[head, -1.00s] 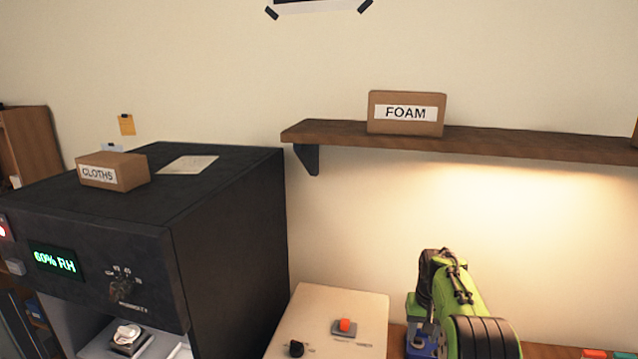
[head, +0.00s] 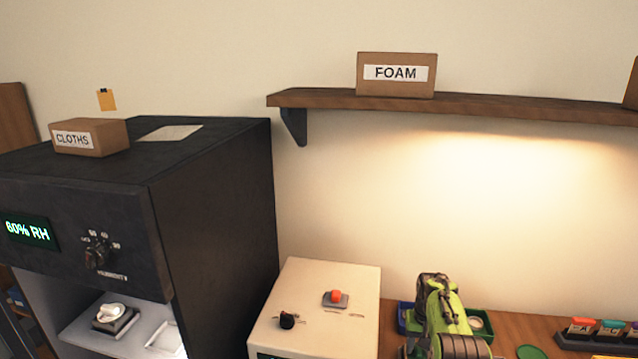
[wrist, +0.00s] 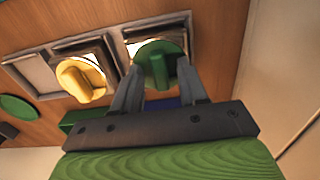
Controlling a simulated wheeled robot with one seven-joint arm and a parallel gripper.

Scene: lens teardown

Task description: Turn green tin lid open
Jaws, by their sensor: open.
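The green tin lid (wrist: 153,56) shows in the wrist view as a round green disc with a raised grip bar, on a squarish holder. My gripper (wrist: 160,72) is open, with one finger on each side of the grip bar. I cannot tell whether the fingers touch it. In the head view my arm hides the gripper, and I cannot make out the green lid there.
A yellow lid (wrist: 80,78) with a similar grip bar sits left of the green one. An empty square holder (wrist: 34,73) lies farther left. A flat green disc (head: 530,351) lies on the bench. A cream box (head: 313,300) and dark cabinet (head: 215,215) stand left of my arm.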

